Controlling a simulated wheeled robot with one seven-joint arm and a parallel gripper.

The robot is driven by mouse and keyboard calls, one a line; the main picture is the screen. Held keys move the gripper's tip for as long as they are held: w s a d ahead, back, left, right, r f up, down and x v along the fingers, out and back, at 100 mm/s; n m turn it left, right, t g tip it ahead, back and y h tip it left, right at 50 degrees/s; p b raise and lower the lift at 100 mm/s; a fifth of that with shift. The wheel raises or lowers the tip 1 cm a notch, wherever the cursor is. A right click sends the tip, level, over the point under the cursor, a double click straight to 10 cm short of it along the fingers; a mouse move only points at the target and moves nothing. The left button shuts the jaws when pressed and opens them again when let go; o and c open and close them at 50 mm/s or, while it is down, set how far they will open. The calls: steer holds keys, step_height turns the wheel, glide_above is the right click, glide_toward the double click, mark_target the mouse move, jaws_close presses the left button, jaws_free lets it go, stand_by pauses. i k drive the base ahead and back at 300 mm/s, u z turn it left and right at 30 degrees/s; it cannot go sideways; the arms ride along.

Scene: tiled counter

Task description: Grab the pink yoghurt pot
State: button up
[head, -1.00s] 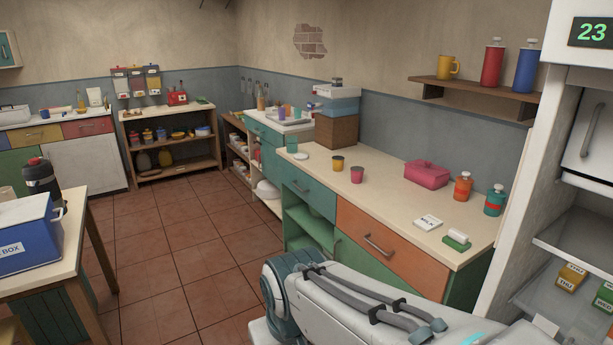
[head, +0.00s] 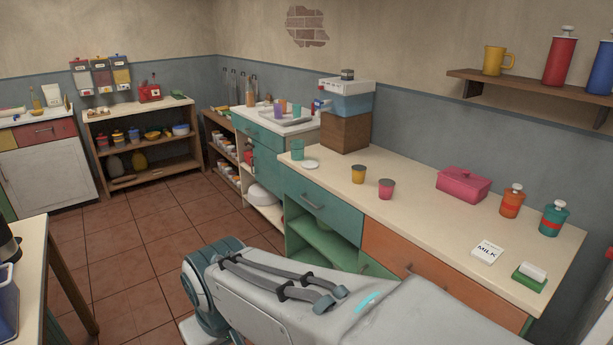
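The pink pot (head: 386,189) stands upright on the cream counter (head: 440,220), near its front edge. It has a dark rim. A similar yellow pot (head: 358,174) stands just left of it and a little farther back. My arm crosses the bottom of the head view, in front of the counter's drawers. My gripper is not visible, so I cannot see whether it holds anything. Nothing hides the pink pot.
A teal cup (head: 297,151) and a white lid-like disc (head: 311,164) stand at the counter's left end. A pink lidded dish (head: 463,185), an orange bottle (head: 512,202), a teal bottle (head: 553,219) and a milk card (head: 487,252) are to the right. Counter around the pots is clear.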

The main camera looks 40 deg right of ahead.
mark_target(386, 185)
steer(key=z, duration=0.25)
steer(key=i, duration=1.45)
steer(key=z, duration=1.5)
steer(key=i, duration=0.85)
steer(key=z, duration=0.9)
steer(key=i, duration=0.55)
steer(key=u, duration=0.05)
